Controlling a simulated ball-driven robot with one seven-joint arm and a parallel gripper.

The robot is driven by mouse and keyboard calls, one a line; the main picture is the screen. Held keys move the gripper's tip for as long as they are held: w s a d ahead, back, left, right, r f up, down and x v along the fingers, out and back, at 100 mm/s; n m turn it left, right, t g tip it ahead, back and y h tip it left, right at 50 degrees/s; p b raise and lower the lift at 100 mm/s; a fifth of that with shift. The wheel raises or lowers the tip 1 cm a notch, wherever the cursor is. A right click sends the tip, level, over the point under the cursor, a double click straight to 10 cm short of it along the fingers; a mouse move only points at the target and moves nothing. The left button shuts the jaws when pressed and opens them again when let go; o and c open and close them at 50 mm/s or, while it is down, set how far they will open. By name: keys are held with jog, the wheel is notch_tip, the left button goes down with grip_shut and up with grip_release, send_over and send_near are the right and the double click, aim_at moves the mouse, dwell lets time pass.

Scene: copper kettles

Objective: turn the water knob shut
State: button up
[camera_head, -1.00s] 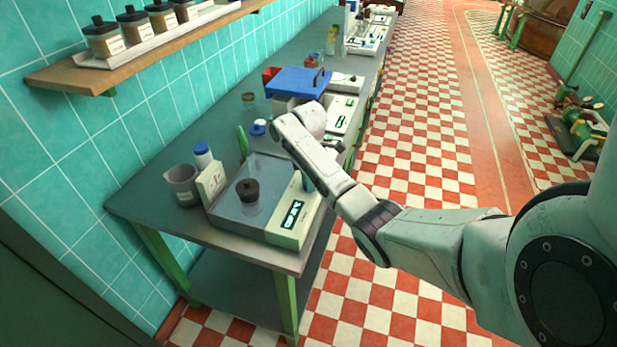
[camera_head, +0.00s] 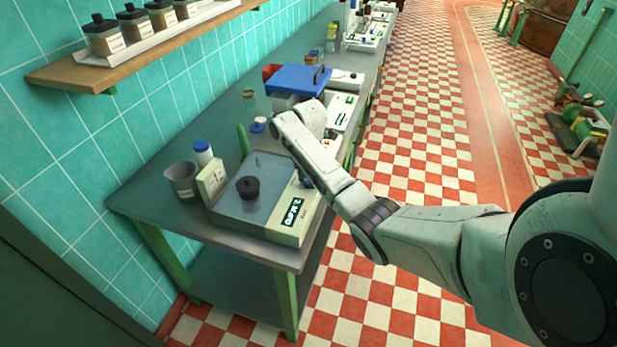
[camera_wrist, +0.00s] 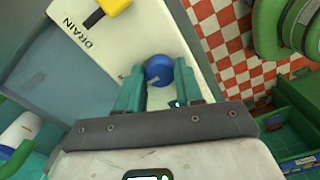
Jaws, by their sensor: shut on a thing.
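The water knob is a round blue knob (camera_wrist: 159,70) on a pale panel in the wrist view. My gripper (camera_wrist: 160,78) has its green fingers on either side of the knob and is shut on it. A yellow knob (camera_wrist: 112,6) sits on the same panel near the word DRAIN. In the head view the panel belongs to a grey bath unit (camera_head: 272,215) with a lit display (camera_head: 292,212), at the near end of the bench. My arm's end hangs over the unit's far right corner there and hides most of the gripper.
A blue-lidded box (camera_head: 298,80) stands farther along the bench.

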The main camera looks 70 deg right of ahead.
aim_at(308, 180)
jog(key=shift+w, duration=0.1)
jog(key=o, duration=1)
notch_tip(308, 180, up, 11)
jog(key=shift+f, duration=0.1)
dwell(0.3)
dwell(0.7)
